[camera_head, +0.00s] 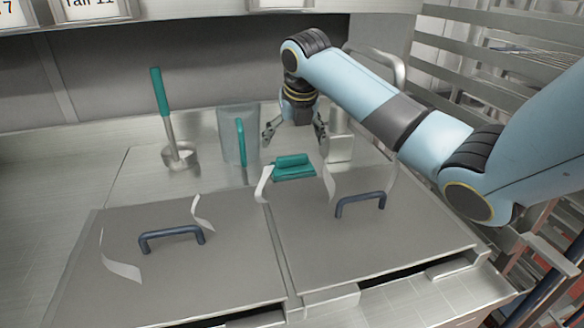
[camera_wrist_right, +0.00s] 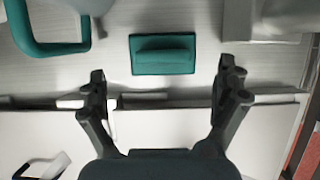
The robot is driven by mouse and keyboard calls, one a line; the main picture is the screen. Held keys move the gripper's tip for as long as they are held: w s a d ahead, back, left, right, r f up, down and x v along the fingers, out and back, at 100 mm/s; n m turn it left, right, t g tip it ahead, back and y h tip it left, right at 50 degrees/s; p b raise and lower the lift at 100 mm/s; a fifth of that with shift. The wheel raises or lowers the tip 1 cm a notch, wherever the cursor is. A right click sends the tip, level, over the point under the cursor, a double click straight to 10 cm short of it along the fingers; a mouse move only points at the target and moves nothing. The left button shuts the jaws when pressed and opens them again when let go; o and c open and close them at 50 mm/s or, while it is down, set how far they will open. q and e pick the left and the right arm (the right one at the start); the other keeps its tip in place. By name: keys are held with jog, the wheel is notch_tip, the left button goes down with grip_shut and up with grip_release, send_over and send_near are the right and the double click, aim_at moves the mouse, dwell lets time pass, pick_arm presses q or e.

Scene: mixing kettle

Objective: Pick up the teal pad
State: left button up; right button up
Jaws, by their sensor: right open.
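The teal pad (camera_head: 294,167) lies flat on the steel counter, just behind the right-hand lid, with a raised grip along its top. In the right wrist view the teal pad (camera_wrist_right: 162,54) is ahead of the fingertips, near the middle. My right gripper (camera_head: 296,133) is open and empty, above and behind the pad in the head view. Its two fingers (camera_wrist_right: 163,82) are spread wide, with the pad beyond the space between them; they do not appear to touch it. My left gripper is not in view.
Two grey lids (camera_head: 172,262) with dark blue handles (camera_head: 360,204) cover the front. A metal box (camera_head: 340,149) stands to the right.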

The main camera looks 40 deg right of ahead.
aim_at(292, 156)
jog(key=x, duration=0.5)
jog(key=shift+s+f, duration=0.25)
jog(key=shift+f, duration=0.15)
jog(key=c, duration=1.2)
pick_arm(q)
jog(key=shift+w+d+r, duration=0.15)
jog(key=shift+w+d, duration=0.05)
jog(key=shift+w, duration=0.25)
